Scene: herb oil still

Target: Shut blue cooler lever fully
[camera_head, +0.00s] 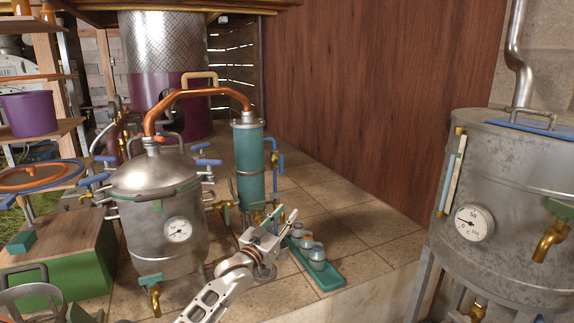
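The teal cylindrical cooler (249,166) stands upright behind the steel still pot (157,215), joined to it by a copper pipe. A blue bent pipe (276,150) runs down its right side. Low at its right base is small brass valve work, with a bit of blue by my gripper; the lever there is small and partly hidden, so its angle cannot be told. My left gripper (284,215) reaches in from below, just in front of the cooler's base. Its fingers point up and right and look apart, with nothing seen between them. Contact with the lever cannot be told. My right gripper is out of view.
A green tray (318,268) with several small metal cups sits just right of my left gripper. A large metal tank (505,205) with a gauge and brass tap stands at the right. Tiled floor (365,235) is clear between tray and wooden wall.

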